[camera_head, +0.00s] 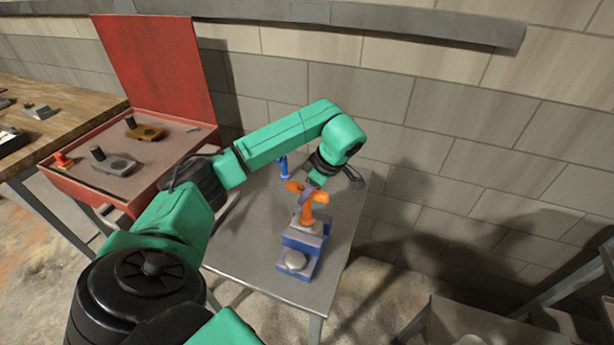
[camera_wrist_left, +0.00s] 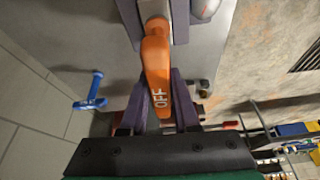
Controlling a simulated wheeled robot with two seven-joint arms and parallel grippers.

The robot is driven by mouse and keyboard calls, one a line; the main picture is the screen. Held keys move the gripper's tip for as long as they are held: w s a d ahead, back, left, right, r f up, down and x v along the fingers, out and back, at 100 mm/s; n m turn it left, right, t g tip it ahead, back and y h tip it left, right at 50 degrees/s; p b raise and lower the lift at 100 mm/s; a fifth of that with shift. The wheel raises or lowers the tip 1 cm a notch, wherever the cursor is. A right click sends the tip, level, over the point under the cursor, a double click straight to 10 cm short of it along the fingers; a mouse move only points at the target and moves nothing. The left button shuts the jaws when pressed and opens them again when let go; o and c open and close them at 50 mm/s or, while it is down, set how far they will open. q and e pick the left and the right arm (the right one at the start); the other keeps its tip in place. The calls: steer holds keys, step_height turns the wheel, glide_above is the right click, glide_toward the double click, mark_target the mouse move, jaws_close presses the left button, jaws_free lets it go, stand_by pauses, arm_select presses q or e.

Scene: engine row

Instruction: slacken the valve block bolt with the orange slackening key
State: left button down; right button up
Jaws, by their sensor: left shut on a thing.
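The orange slackening key (camera_head: 310,212) stands upright over the blue and grey valve block (camera_head: 302,243) on the grey table. My right gripper is not in view.
A blue key (camera_head: 283,168) stands at the back of the table; it also shows in the left wrist view (camera_wrist_left: 91,94). An open red toolbox (camera_head: 75,190) with several parts stands at left. The tiled wall (camera_head: 440,110) is close behind. The table's front left (camera_head: 240,262) is clear.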

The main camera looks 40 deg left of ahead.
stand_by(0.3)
arm_select(q)
steer(key=m+t, duration=0.1)
steer(key=m, duration=0.1)
steer(key=shift+a+m, duration=0.1)
steer(key=shift+m, duration=0.2)
steer(key=m+t, duration=0.1)
steer(key=m, duration=0.3)
steer(key=shift+a+f+t+b, duration=0.1)
steer(key=shift+t+b, duration=0.25)
steer(key=shift+t, duration=0.05)
steer(key=m+t+b, duration=0.1)
steer(key=m, duration=0.2)
steer(key=m+t+h+b, duration=0.1)
steer(key=m, duration=0.3)
steer(key=shift+h, duration=0.3)
steer(key=shift+m+h, duration=0.4)
steer(key=shift+m, duration=0.6)
steer(key=shift+r+m+t+h, duration=0.2)
steer(key=shift+m+t+h, duration=0.15)
steer(key=shift+m, duration=0.45)
steer(key=shift+w, duration=0.1)
